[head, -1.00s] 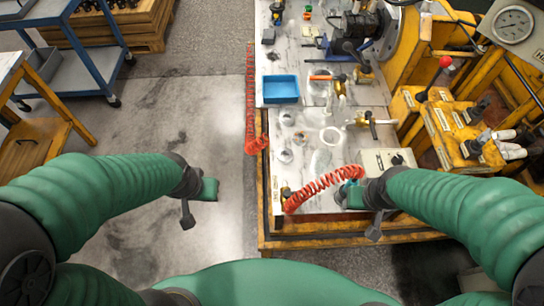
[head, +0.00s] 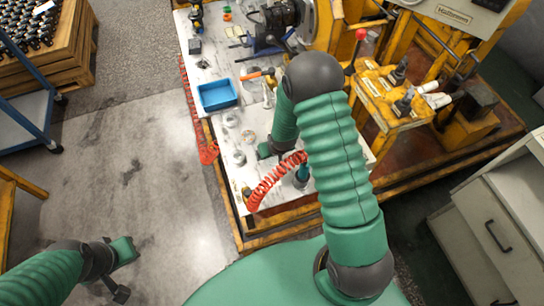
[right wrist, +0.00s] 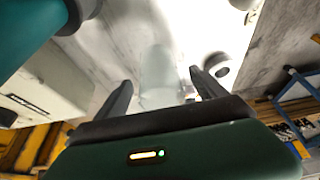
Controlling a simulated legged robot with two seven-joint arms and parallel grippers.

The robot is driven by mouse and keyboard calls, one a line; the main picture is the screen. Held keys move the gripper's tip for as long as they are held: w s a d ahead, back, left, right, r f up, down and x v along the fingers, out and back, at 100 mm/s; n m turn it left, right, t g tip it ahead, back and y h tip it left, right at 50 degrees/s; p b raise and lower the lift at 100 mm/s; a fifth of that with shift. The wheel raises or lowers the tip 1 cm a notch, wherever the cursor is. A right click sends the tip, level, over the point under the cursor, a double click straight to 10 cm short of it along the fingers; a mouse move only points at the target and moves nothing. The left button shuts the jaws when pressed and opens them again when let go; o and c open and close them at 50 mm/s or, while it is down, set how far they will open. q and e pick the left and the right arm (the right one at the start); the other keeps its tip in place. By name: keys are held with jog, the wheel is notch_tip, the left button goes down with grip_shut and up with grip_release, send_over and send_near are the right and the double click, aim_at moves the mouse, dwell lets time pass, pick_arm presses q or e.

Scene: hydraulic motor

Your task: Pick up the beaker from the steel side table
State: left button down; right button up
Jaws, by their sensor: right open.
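A clear, pale beaker (right wrist: 158,66) stands on the steel side table (right wrist: 110,62) in the right wrist view. My right gripper (right wrist: 161,80) is open, with one finger on each side of the beaker as seen from the wrist; I cannot tell whether either finger touches it. In the head view my right arm reaches over the table and hides the beaker. My right gripper (head: 268,150) is only partly seen there, low over the tabletop. My left gripper (head: 120,270) hangs over bare floor at lower left, away from the table; its jaws are unclear.
A blue tray (head: 218,95), small metal rings (head: 238,157) and a coiled red hose (head: 272,182) are on the table near my right arm. Yellow machinery (head: 395,100) stands to the right. A drawer cabinet (head: 495,215) is at far right.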

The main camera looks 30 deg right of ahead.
jog(key=x, duration=0.4)
jog(key=shift+w+d+f, duration=0.1)
jog(key=shift+d+f, duration=0.05)
jog(key=shift+d, duration=0.2)
jog(key=shift+a+f, duration=0.1)
jog(key=shift+a, duration=0.2)
jog(key=shift+c, duration=1.3)
jog(key=shift+d, duration=0.25)
jog(key=c, duration=0.9)
jog(key=shift+a, duration=0.1)
jog(key=c, duration=0.3)
